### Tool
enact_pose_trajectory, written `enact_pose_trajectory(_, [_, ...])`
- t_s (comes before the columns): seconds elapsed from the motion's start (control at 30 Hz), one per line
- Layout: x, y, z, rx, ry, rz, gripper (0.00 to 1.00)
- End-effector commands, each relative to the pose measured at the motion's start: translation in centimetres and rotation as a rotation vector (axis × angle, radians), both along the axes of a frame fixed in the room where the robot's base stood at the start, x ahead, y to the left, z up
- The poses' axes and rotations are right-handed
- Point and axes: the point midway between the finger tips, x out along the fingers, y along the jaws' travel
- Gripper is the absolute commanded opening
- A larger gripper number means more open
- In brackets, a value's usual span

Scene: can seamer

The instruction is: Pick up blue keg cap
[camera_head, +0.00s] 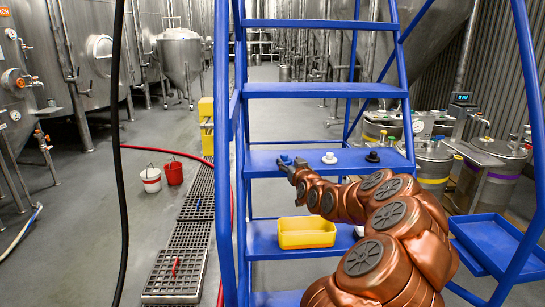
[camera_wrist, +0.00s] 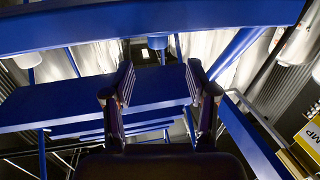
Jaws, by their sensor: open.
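In the head view the gripper is small and partly hidden by my arm, so the exact distance is hard to tell.
A yellow bin (camera_head: 307,240) sits on a lower step. Blue ladder rails and upper steps surround my arm. Kegs (camera_head: 432,165) stand at right.

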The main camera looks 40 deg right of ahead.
Motion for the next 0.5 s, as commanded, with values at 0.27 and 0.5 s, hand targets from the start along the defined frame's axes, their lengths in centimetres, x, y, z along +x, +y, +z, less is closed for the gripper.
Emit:
enact_pose_trajectory(0.27, [1.5,-0.6,-0.1,0.002,0.001,0.003,0.58])
enact_pose_trajectory(0.5, [2.6,-1.4,-0.2,0.001,0.002,0.001,0.58])
